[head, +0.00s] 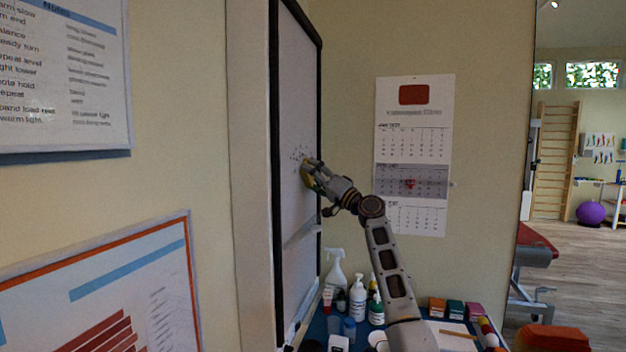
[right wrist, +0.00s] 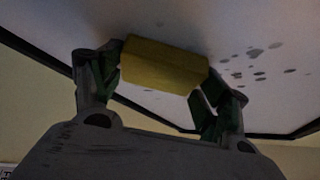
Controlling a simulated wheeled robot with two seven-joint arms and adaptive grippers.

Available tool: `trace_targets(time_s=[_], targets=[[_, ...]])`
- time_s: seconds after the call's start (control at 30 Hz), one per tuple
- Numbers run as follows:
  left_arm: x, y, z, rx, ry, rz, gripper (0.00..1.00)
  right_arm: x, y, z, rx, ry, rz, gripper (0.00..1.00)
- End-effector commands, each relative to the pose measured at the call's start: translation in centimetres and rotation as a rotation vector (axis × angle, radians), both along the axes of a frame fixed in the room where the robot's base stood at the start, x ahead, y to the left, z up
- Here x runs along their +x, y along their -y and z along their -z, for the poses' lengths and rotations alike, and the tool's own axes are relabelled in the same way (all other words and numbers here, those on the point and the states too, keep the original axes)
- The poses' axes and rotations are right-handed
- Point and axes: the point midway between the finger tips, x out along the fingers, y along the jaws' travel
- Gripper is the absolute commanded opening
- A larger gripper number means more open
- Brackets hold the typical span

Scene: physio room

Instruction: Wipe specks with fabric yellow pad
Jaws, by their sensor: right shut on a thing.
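Dark specks (head: 299,154) sit in a cluster on a white board (head: 296,90) with a black frame, seen at a steep angle in the head view. In the right wrist view the specks (right wrist: 258,66) lie on the board to the right of the yellow pad. The yellow fabric pad (right wrist: 163,65) is held between the fingers of my right gripper (right wrist: 160,80). The pad is at the board's surface and appears to touch it. In the head view my right gripper (head: 313,176) is just below and right of the specks. My left gripper is not in view.
Below the board a table holds a spray bottle (head: 335,272), a white pump bottle (head: 357,297), cups and small boxes (head: 455,309). A calendar (head: 414,150) hangs on the wall to the right. Framed posters are on the left wall.

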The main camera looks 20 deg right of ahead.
Motion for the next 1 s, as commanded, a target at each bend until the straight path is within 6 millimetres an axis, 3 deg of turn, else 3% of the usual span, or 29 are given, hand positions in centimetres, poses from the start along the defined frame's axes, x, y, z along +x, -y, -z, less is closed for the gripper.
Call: trace_targets(time_s=[0.43,1.0], targets=[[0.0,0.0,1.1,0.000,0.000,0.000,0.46,2.0,1.1,0.1,0.000,-0.002,-0.002,0.56],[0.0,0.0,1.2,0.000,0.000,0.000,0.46,2.5,1.5,0.1,0.000,-0.001,-0.002,0.56]])
